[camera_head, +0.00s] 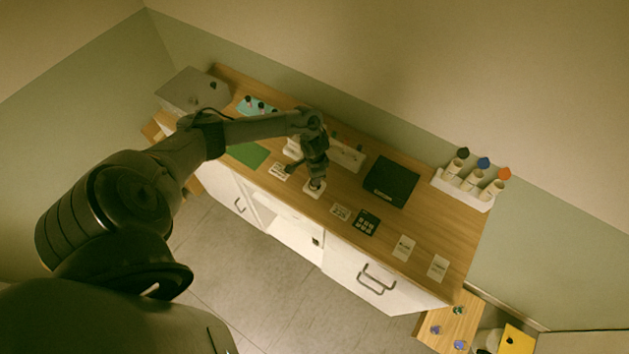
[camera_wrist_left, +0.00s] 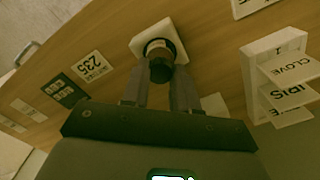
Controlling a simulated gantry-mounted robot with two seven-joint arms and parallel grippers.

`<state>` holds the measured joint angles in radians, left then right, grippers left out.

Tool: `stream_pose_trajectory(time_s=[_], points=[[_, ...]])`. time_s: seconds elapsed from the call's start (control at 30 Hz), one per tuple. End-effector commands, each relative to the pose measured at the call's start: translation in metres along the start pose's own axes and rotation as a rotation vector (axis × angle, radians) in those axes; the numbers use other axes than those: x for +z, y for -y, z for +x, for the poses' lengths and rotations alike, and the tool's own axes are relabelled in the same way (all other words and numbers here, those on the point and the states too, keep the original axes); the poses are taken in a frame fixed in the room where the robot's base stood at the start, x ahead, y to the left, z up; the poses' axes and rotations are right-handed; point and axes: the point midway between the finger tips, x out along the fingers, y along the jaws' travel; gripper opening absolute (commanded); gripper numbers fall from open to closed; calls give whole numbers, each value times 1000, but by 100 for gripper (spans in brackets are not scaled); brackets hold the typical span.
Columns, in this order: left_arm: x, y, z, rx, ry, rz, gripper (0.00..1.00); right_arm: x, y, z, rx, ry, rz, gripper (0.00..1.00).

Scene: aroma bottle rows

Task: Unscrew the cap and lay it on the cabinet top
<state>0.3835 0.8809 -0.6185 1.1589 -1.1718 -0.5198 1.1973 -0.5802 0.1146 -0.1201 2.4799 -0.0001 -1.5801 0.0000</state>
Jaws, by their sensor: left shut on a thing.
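My left gripper (camera_head: 317,182) points down at the front of the wooden cabinet top (camera_head: 452,240). In the left wrist view its two fingers (camera_wrist_left: 160,76) are shut on the black cap (camera_wrist_left: 160,70) of a small brown bottle (camera_wrist_left: 158,48). The bottle stands in a white square holder (camera_wrist_left: 143,43), which also shows in the head view (camera_head: 309,190). The cap appears to be at the bottle's top; whether it is loose I cannot tell. My left arm hides part of the cabinet top in the head view. My right gripper is out of view.
A black tray (camera_head: 391,182) lies right of the gripper. A white rack (camera_head: 462,193) holds tubes with coloured tops at the back right. A white card holder (camera_wrist_left: 252,65) stands near the bottle. Flat cards, including a dark one (camera_head: 366,223), lie along the front. Bare wood shows between them.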

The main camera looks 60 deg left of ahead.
Motion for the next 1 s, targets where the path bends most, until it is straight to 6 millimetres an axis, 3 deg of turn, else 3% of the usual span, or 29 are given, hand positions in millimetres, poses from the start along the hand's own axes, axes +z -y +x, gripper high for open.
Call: stream_pose_trajectory(time_s=[0.07, 0.7, 1.0], points=[[1, -2, -2, 3, 2, -135, 0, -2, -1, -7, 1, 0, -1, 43], [0, -1, 0, 3, 2, -1252, 0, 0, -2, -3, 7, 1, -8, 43], [0, 0, 0, 0, 2, -1490, 0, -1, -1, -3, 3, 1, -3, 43]])
